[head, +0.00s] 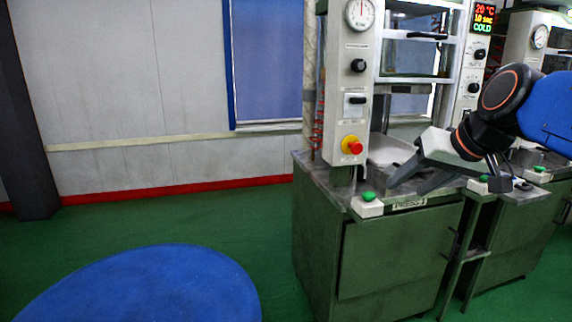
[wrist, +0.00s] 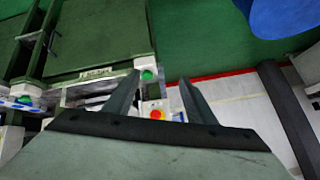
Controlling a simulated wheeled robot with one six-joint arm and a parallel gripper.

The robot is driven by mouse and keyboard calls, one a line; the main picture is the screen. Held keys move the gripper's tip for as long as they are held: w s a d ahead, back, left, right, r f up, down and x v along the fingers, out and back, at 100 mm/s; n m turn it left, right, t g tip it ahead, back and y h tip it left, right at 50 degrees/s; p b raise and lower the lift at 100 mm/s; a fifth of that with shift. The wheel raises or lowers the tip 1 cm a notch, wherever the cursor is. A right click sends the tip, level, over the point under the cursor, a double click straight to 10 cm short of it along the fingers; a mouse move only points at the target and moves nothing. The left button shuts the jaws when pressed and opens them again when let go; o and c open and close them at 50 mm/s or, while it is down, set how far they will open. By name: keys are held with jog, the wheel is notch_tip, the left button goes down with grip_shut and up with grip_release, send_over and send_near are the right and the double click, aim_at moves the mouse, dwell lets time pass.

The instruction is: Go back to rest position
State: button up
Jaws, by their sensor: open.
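My gripper (head: 404,188) is in front of the press at the right of the head view, over the front edge of its worktop. The arm reaches in from the right edge, and the fingers point down and to the left. In the wrist view my gripper (wrist: 158,79) shows two dark fingers spread apart with nothing between them. It is open and empty. Whether a finger touches the worktop cannot be told.
The press (head: 400,245) has a green cabinet and a green button (head: 368,197) near my fingers. Its panel carries a red stop button (head: 355,148). A second press (head: 530,215) stands at right. A blue round surface (head: 150,290) is lower left. Green floor between is clear.

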jog(key=s+d+f+g+h, duration=0.1)
jog(key=s+f, duration=0.7)
jog(key=f, duration=0.4)
jog(key=s+d+f+g+h, duration=0.1)
jog(key=s+f+g, duration=0.1)
jog(key=s+f, duration=0.6)
notch_tip(320, 180, down, 4)
jog(key=shift+s+d+r+h, duration=0.2)
jog(key=shift+s+h, duration=0.1)
jog(key=shift+s, duration=0.1)
jog(key=shift+c, duration=0.4)
dwell(1.7)
